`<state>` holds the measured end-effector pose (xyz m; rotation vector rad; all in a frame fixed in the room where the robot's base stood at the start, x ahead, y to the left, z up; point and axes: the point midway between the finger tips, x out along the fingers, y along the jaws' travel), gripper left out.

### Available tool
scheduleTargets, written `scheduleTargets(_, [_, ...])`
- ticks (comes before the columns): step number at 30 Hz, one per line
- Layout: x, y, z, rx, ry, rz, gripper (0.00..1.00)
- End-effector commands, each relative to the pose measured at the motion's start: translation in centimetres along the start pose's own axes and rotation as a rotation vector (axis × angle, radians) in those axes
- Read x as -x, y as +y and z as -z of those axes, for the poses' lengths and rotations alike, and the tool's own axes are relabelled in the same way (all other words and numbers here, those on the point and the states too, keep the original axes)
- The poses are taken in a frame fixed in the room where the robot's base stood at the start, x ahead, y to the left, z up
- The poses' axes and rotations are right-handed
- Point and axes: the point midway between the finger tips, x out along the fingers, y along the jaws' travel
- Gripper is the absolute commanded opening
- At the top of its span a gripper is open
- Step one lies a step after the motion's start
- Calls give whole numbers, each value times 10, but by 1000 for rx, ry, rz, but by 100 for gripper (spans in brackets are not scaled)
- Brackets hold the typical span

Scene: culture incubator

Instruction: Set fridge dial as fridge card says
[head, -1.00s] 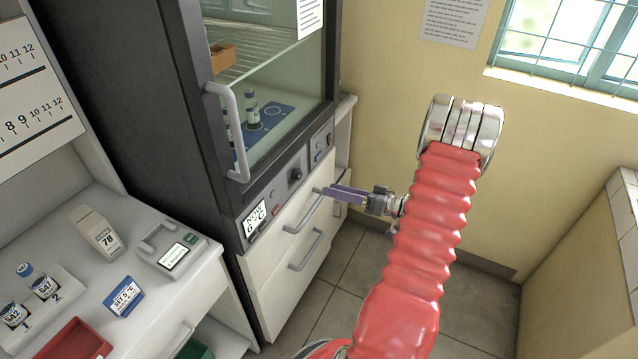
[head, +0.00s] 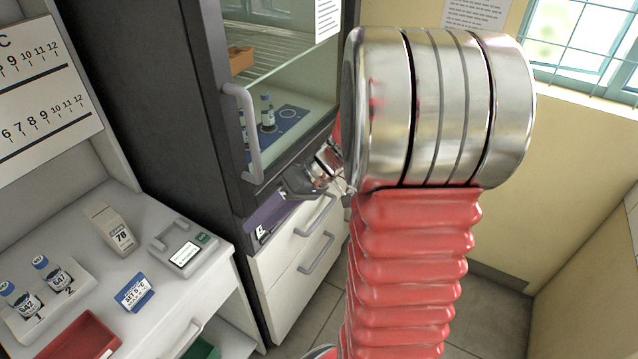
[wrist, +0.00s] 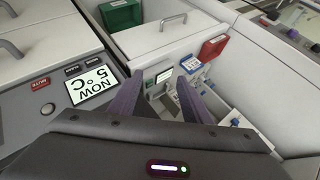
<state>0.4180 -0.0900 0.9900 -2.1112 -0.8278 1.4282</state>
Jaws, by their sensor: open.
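The fridge card (head: 135,293) is a blue and white stand on the left counter. It appears to read SET 5 °C, in small print. My gripper (head: 262,218) is in front of the fridge's control panel, its purple fingers pointing down-left. In the wrist view the fingers (wrist: 158,95) are apart, with nothing between them. The fridge display (wrist: 88,86) shows upside down on the left of the wrist view and reads NOW 5 °C. My gripper covers the dial and most of the display in the head view.
The fridge door handle (head: 243,130) stands out just above my gripper. White drawers with handles (head: 318,250) are below the panel. The counter bears a small device (head: 180,249), a vial rack (head: 30,322) and a red tray (head: 70,345). Floor at right is clear.

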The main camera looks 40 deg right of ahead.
Motion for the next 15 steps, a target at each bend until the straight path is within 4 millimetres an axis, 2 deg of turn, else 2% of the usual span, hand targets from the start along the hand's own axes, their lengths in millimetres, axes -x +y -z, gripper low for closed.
scheduleTargets(1, [-2, -13, -4, 6, -32, -28, 44])
scheduleTargets(6, [-8, -43, -20, -6, -123, -134, 44])
scheduleTargets(15, [-7, -85, -47, -4, -195, -346, 44])
